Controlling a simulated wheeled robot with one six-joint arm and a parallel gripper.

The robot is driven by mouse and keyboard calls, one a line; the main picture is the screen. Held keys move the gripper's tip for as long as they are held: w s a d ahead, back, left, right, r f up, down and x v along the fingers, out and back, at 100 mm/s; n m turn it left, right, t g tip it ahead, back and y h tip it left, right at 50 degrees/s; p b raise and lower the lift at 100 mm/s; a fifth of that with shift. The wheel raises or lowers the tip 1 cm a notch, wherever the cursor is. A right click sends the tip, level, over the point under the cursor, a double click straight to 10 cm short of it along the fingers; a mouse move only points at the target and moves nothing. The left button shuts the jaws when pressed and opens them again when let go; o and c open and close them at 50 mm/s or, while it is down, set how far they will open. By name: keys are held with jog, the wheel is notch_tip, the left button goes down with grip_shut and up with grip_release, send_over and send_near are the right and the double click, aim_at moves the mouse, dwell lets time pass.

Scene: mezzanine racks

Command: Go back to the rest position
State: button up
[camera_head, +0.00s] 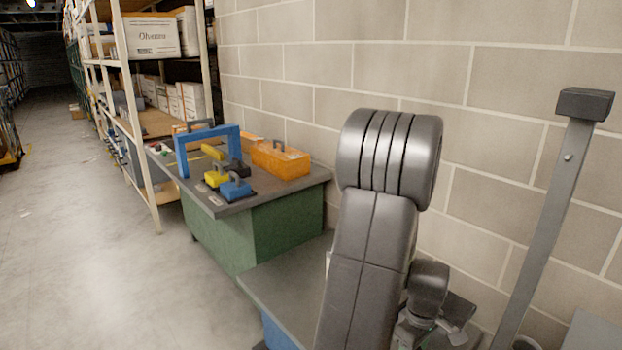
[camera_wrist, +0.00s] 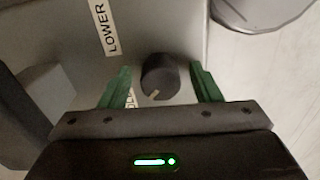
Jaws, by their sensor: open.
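My gripper (camera_wrist: 160,70) is open in the wrist view, with its two green fingers apart and nothing held. A dark round knob (camera_wrist: 159,73) with a pale pointer line shows between the fingers, with a gap on each side. I cannot tell how far the fingertips are from the panel. The knob is on a grey panel (camera_wrist: 165,25) with a white label reading "LOWER" (camera_wrist: 104,27). A second label is partly hidden by the left finger. In the head view my arm is folded in front of the wall, and the knob cannot be made out.
A green workbench (camera_head: 240,231) holds a blue frame (camera_head: 183,159), an orange toolbox (camera_head: 281,160) and small yellow and blue items. Shelving with boxes (camera_head: 152,37) stands behind it. A block wall (camera_head: 290,60) is close behind my arm. Open floor (camera_head: 90,230) lies at left.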

jog(key=m, duration=0.4)
jog(key=shift+r, duration=0.2)
jog(key=m, duration=0.4)
jog(key=shift+m, duration=0.4)
jog(key=m, duration=0.4)
jog(key=shift+m, duration=2.3)
